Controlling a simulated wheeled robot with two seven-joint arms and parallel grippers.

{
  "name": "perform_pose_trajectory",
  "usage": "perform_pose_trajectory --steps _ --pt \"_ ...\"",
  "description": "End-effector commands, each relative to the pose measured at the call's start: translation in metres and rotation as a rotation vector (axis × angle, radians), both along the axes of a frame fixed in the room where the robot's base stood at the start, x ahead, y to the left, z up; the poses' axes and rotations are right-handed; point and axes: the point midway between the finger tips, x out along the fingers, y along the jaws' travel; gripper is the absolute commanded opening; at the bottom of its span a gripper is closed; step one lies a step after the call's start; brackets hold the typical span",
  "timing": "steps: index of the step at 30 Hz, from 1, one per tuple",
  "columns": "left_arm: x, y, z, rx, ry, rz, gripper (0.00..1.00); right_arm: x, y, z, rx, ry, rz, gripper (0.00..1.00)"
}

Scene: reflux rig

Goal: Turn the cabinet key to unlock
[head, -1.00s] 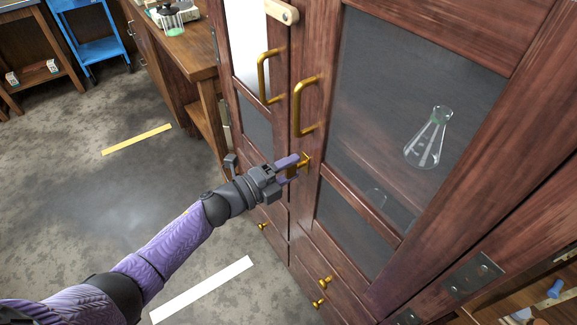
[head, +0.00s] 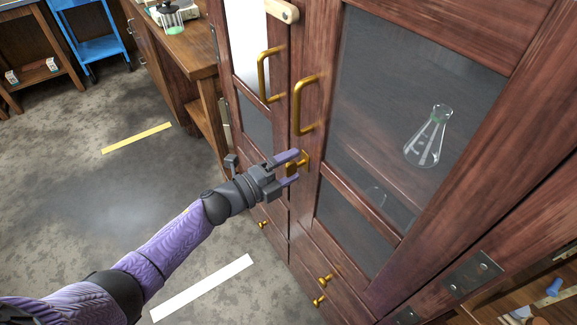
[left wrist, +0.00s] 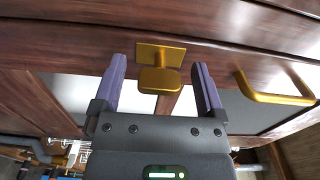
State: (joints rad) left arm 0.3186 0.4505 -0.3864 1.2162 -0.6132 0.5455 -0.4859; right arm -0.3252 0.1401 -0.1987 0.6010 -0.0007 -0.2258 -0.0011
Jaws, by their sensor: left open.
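The brass cabinet key (head: 292,169) sits in its brass lock plate (head: 305,159) on the door frame of the dark red wooden cabinet (head: 314,120), below the door handles. In the left wrist view the key (left wrist: 160,80) shows a broad flat head in front of its plate (left wrist: 162,53). My left gripper (head: 292,168) is open, with its purple fingers on either side of the key head. In the left wrist view there is a gap between the key and each finger of the left gripper (left wrist: 160,85). My right gripper is not in view.
Two brass handles (head: 304,105) (head: 265,78) stick out above the key. A glass flask (head: 428,137) stands behind the cabinet glass. A wooden bench (head: 180,45) is to the left, and the floor before the cabinet is open.

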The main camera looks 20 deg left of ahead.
Motion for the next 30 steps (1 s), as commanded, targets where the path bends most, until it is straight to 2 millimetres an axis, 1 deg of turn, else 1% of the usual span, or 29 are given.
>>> perform_pose_trajectory --steps 2,5,12,16,20,30 --pt "-0.001 0.0 0.0 0.0 0.0 0.0 0.91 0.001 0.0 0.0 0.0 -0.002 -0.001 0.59" --pt "-0.008 0.007 0.0 0.0 0.002 0.001 0.91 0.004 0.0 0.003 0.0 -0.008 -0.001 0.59" --pt "-0.053 0.041 0.001 0.002 0.003 0.001 0.91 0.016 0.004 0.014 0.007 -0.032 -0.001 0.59" --pt "-0.071 0.056 0.0 0.001 0.003 0.001 0.91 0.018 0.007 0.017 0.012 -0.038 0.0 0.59" --pt "-0.078 0.061 0.0 0.0 0.0 0.0 0.91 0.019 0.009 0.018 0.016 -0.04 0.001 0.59" --pt "-0.078 0.061 0.0 0.0 0.0 0.0 0.91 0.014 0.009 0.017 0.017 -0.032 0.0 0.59"
